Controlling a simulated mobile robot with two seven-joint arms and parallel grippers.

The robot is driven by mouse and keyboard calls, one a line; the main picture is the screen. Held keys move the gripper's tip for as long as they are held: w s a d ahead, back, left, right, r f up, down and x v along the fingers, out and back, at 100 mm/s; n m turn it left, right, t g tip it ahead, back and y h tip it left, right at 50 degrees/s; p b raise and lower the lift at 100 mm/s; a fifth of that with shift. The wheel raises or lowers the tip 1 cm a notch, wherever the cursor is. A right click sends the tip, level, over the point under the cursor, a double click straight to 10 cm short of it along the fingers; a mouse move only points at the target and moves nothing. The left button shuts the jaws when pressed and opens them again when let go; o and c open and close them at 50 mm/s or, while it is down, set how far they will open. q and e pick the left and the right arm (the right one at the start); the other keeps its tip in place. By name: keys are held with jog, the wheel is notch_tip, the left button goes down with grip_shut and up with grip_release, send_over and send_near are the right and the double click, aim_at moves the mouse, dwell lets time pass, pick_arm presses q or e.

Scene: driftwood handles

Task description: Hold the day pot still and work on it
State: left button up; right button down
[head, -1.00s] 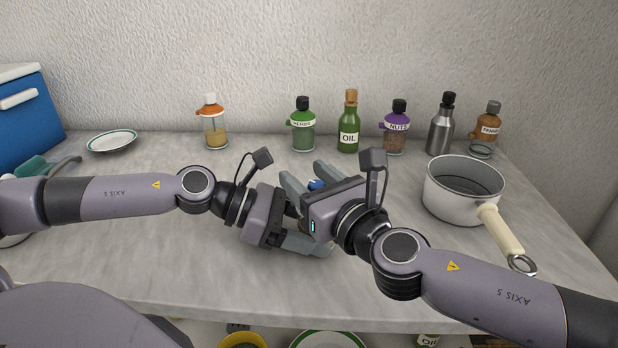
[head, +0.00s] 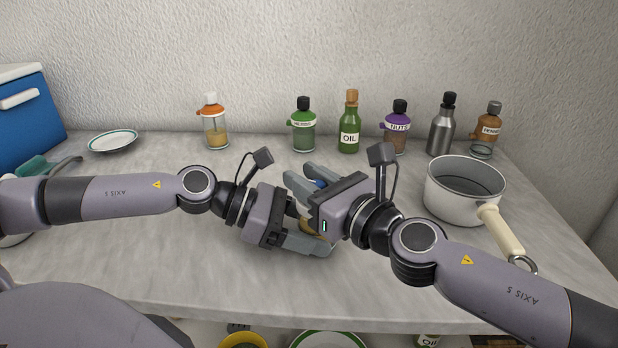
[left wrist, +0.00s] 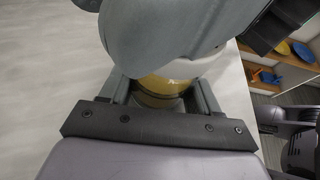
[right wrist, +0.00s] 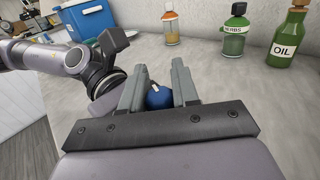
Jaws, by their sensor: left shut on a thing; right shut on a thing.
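The day pot is mostly hidden between my two grippers. Its yellowish body (left wrist: 163,85) shows between the left fingers in the left wrist view, and a sliver of it shows in the head view (head: 308,226). Its blue top (right wrist: 158,98) sits between the right fingers in the right wrist view, with a small patch in the head view (head: 319,184). My left gripper (head: 306,232) is shut on the body from the left. My right gripper (head: 309,180) is shut on the blue top, above the left one.
A white saucepan (head: 445,195) stands at the right, its handle towards the front. Along the wall stand an orange-topped jar (head: 214,130), a herbs jar (head: 303,130), an oil bottle (head: 348,130) and others. A plate (head: 112,141) lies at the left. The front counter is clear.

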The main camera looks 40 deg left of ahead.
jog(key=n+g, duration=0.1)
jog(key=g, duration=0.1)
jog(key=n+g, duration=0.1)
jog(key=g, duration=0.1)
jog(key=n+g, duration=0.1)
jog(key=g, duration=0.1)
jog(key=shift+s+a+n+y, duration=0.1)
jog(key=shift+s+n+y, duration=0.2)
jog(key=shift+s+n, duration=0.1)
jog(key=shift+s+n+g+h, duration=0.1)
jog(key=shift+n+g+h, duration=0.3)
jog(key=shift+n+g, duration=0.8)
jog(key=shift+g, duration=0.6)
jog(key=c, duration=0.9)
grip_release()
jog(key=shift+s, duration=0.1)
jog(key=shift+d, duration=0.2)
jog(key=v, duration=1.2)
